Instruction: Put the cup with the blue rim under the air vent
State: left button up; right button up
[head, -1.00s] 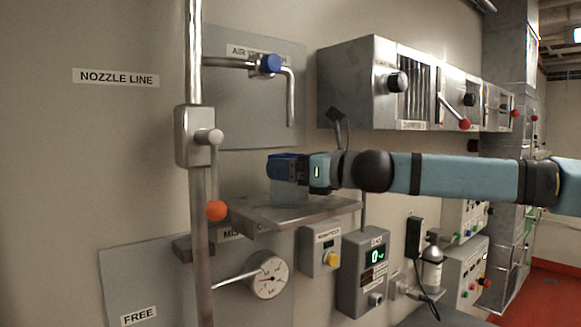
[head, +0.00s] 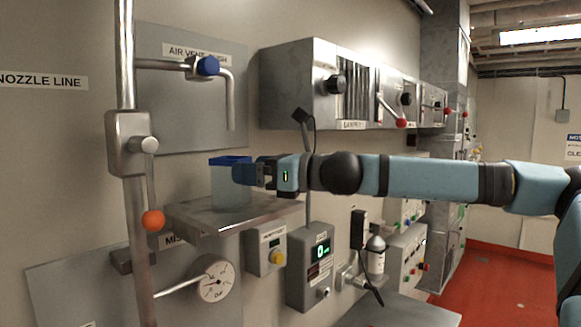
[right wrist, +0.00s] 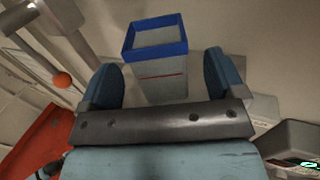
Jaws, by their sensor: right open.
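The cup with the blue rim (head: 230,184) stands upright on a small metal shelf (head: 190,213) below the air vent pipe (head: 231,105). It is a clear, square cup with a red line, seen also in the right wrist view (right wrist: 160,70). My right gripper (head: 243,173) is at the cup's right side in the head view. In the right wrist view the two fingers (right wrist: 160,82) are spread apart, with the cup just ahead of and between their tips. My left gripper is not in view.
A vertical pipe with an orange-knobbed lever (head: 153,221) stands left of the shelf. A metal panel box (head: 290,85) juts from the wall above right. A pressure gauge (head: 213,279) and a digital box (head: 312,262) sit below.

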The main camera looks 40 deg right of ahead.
jog(key=shift+s+d+r+p, duration=0.15)
jog(key=shift+s+p, duration=0.15)
jog(key=shift+s, duration=0.25)
jog(key=shift+s+d, duration=0.2)
jog(key=shift+s, duration=0.2)
jog(key=shift+v, duration=1)
jog(key=shift+b+v, duration=1)
jog(key=shift+v, duration=0.55)
jog(key=shift+f, duration=0.2)
